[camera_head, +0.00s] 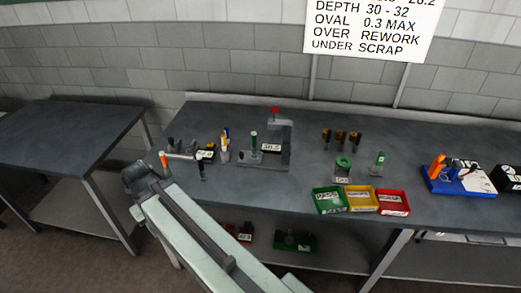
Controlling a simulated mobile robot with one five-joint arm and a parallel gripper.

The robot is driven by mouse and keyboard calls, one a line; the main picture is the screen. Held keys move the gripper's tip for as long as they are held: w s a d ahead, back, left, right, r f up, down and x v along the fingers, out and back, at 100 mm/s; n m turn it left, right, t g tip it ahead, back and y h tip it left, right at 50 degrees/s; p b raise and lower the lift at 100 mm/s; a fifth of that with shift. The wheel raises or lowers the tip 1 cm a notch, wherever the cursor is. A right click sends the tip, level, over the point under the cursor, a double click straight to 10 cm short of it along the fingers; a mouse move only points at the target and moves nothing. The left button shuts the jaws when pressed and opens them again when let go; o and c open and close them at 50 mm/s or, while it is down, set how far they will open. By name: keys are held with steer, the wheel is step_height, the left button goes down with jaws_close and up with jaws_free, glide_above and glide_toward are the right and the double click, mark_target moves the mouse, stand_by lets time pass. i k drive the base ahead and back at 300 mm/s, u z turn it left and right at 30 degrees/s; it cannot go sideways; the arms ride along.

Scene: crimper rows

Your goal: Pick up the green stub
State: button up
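Several green things stand on the long dark workbench (300,185). A small upright green piece (379,158) with a pale label stands at the right middle. A green ring-like piece (343,162) sits on a grey labelled base to its left. A slim green-topped upright piece (254,138) stands at the grey fixture with a red knob. I cannot tell for sure which is the green stub. My arm reaches up from the bottom to the bench's left front edge, well left of these pieces. My gripper's fingers cannot be made out clearly there.
Green (328,200), yellow (362,199) and red (393,202) bins line the front edge. Several dark and orange pieces (341,137) stand behind them. A blue tray (460,182) is at right. Bare bench lies left of the green bin.

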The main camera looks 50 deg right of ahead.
mark_target(254, 154)
steer(key=z, duration=0.1)
steer(key=i, duration=1)
steer(key=u, duration=0.05)
